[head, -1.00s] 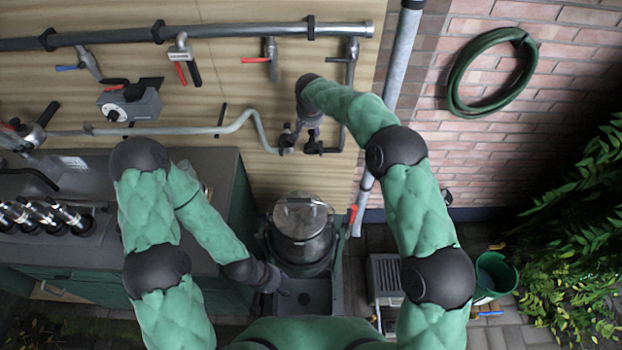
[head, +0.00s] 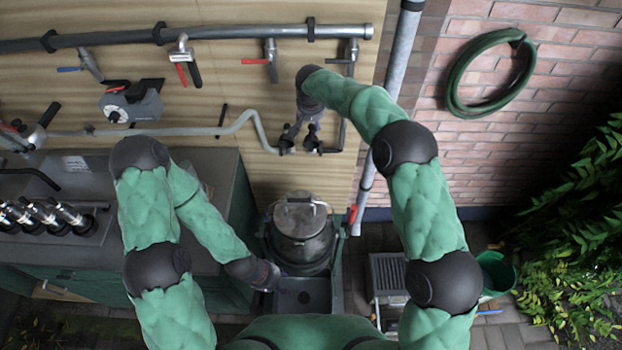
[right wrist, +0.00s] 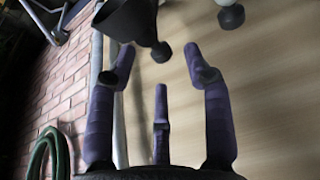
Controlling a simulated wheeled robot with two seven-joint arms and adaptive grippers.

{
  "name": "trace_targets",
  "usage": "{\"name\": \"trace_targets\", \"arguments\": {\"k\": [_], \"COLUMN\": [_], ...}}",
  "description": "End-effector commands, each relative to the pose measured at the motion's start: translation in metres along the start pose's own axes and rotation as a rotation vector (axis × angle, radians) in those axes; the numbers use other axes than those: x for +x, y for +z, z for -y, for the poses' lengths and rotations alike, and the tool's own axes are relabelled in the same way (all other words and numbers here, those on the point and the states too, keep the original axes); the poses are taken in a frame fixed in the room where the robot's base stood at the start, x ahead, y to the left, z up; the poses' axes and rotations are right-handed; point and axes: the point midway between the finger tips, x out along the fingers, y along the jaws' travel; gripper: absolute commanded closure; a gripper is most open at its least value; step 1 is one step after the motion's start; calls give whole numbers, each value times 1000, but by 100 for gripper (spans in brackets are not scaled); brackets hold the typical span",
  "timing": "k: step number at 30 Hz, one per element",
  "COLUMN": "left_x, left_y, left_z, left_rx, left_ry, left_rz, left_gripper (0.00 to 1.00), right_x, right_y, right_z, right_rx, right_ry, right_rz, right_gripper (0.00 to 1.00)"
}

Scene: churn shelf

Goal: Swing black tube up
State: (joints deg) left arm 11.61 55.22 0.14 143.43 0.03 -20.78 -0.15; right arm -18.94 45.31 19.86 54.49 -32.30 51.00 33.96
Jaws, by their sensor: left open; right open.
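The thin black tube (head: 344,108) runs down the wooden board from below the rightmost tap and bends left at the bottom, near a black fitting (head: 313,140). My right gripper (head: 301,130) is at the board, just left of the tube and close to the black fittings; the tube does not show between its fingers. In the right wrist view the purple fingers (right wrist: 160,95) are spread and empty. A black flared part (right wrist: 126,18) and a round black knob (right wrist: 161,52) show beyond them. My left gripper (head: 276,280) is open, low beside the lidded metal pot (head: 302,240).
A grey pipe (head: 230,35) with several taps crosses the board above. A thinner grey bent pipe (head: 180,131) leads to the fittings. A downpipe (head: 398,60) stands right of the board. A green hose (head: 455,75) hangs on the brick wall. A counter (head: 120,220) stands left.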

Motion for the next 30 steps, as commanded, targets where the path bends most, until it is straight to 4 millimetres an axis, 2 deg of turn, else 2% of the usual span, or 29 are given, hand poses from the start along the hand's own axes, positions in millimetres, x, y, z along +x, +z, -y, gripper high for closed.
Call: {"name": "trace_targets", "arguments": {"k": [15, 30], "left_x": [-9, -9], "left_y": [0, 0], "left_z": [-3, -3], "left_rx": [0, 0], "left_ry": [0, 0], "left_rz": [0, 0], "left_gripper": [49, 49], "right_x": [-32, -33], "right_y": [0, 1], "right_z": [0, -1], "right_rx": [0, 0], "right_ry": [0, 1], "right_rz": [1, 2], "right_gripper": [49, 49]}}
